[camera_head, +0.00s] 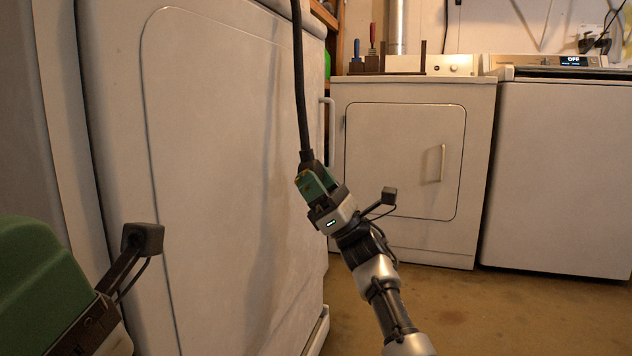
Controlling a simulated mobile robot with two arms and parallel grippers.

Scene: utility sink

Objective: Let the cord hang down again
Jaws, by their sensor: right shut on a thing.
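A thick black cord (299,80) comes down from above the top of the picture, in front of the right part of a large white appliance. It hangs nearly straight, and its lower end widens into a dark plug-like piece (307,158). My right gripper (313,176), with green fingers, is shut on the cord at this lower end, its arm coming up from the bottom right. My left arm comes in at the lower left, with a large green part (40,290) at the picture's edge. Whether that gripper is open or shut does not show.
The large white appliance (215,180) stands close on the left. A white dryer (400,160) and a washer (560,175) stand against the back wall. Tools (372,50) stand on the dryer. Brown floor (480,310) is bare at the lower right.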

